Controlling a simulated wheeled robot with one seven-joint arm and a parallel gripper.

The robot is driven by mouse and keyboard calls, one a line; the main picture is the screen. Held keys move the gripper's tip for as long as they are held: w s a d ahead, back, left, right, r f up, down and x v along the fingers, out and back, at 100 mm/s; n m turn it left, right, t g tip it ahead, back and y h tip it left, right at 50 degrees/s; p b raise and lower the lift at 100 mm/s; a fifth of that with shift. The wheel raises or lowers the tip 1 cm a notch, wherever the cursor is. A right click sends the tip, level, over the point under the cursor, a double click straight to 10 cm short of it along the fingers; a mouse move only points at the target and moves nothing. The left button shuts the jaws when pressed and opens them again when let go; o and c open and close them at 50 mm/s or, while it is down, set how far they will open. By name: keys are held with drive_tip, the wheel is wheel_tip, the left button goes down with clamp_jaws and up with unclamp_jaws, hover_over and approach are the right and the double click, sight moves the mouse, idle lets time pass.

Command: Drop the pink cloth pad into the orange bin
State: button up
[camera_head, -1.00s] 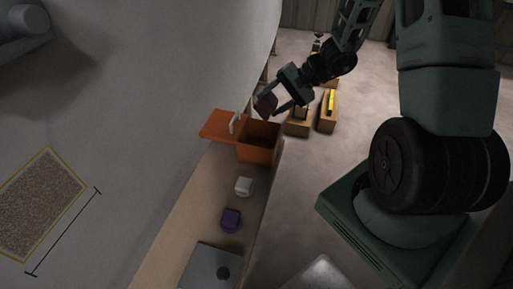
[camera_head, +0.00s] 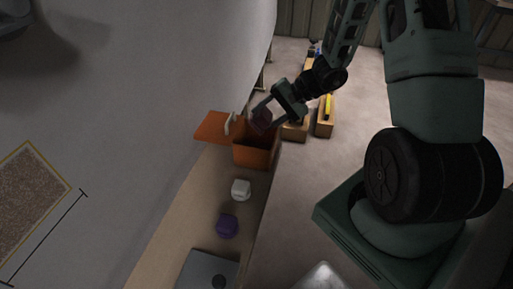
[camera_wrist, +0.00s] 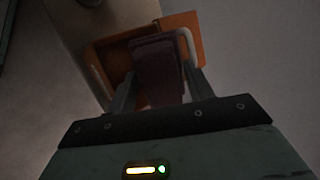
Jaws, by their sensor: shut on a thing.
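The pink cloth pad (camera_head: 261,118) looks dark, dull pink. My gripper (camera_head: 268,121) is shut on it and holds it over the orange bin (camera_head: 252,157), near the bin's far side. In the wrist view the pad (camera_wrist: 157,70) sits between my gripper's two fingers (camera_wrist: 160,88) and covers part of the bin (camera_wrist: 183,22) beyond it. The bin is open, with a flat orange lid (camera_head: 212,127) spread out to its left. The dark inside is only partly seen, and I cannot tell what lies in it.
A white object (camera_head: 241,188) and a purple object (camera_head: 227,226) stand on the narrow bench nearer than the bin. A grey plate (camera_head: 207,270) lies nearer still. A large grey hull surface (camera_head: 130,120) fills the left. Wooden boxes (camera_head: 325,117) stand beyond the bin on the right.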

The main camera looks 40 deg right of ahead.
drive_tip(key=o, duration=1)
drive_tip(key=p+v, duration=0.1)
drive_tip(key=v, duration=1.6)
drive_tip(key=shift+d+r, duration=0.15)
drive_tip(key=shift+s+p, duration=0.1)
drive_tip(key=shift+p, duration=0.2)
drive_tip(key=s+a+r+n+g+h+p, duration=0.1)
drive_tip(key=a+r+n+g+p, duration=0.15)
drive_tip(key=a, duration=0.75)
drive_tip(key=s+a+r+n+g+p, duration=0.15)
drive_tip(key=a+r+n+g, duration=0.25)
drive_tip(key=a, duration=0.6)
drive_tip(key=s+a+r+n+h+p, duration=0.3)
drive_tip(key=s+a+n, duration=0.2)
drive_tip(key=a, duration=0.3)
drive_tip(key=s+a+r+n+h+p, duration=0.3)
drive_tip(key=s+a+n, duration=0.3)
drive_tip(key=s+a, duration=0.2)
drive_tip(key=shift+r+t, duration=0.4)
drive_tip(key=shift+t, duration=0.05)
